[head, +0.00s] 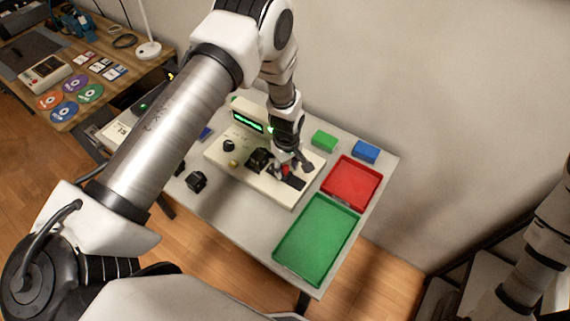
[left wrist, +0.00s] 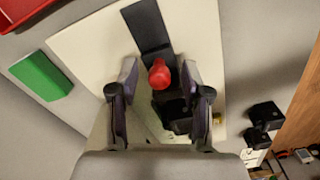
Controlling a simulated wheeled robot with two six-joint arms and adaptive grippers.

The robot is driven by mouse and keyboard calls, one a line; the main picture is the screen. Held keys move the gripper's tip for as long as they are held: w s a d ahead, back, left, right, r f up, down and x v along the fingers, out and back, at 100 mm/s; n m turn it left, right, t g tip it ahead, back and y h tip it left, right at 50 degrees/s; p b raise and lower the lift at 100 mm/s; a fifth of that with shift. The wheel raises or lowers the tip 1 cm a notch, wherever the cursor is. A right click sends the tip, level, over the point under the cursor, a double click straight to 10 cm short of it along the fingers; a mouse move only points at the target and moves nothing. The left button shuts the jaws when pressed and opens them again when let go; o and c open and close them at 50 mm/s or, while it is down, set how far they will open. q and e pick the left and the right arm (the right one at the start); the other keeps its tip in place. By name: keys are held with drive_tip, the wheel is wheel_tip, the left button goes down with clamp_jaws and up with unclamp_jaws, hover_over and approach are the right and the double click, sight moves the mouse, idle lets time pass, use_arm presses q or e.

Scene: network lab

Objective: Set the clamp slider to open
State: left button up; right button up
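The clamp slider has a red knob (left wrist: 160,76) on a dark track (left wrist: 147,28), set in a cream device panel (head: 270,188). In the head view the red knob (head: 285,170) is partly hidden by my left gripper (head: 291,167). A black clamp block (head: 258,159) stands on the panel just left of the knob. In the left wrist view my left gripper (left wrist: 159,72) is open, with one finger on each side of the knob and small gaps between. My right gripper is not visible; part of my right arm shows at the right edge.
A green display (head: 248,121) stands at the panel's back. A red tray (head: 352,183) and a green tray (head: 317,240) lie right of the panel. Green (head: 324,140) and blue (head: 366,152) blocks sit behind. A small black part (head: 196,181) lies left of the panel.

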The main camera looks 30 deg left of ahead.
sight(287, 168)
use_arm(q)
drive_tip(key=shift+w, duration=0.15)
drive_tip(key=shift+r, duration=0.55)
wheel_tip(287, 168, up, 11)
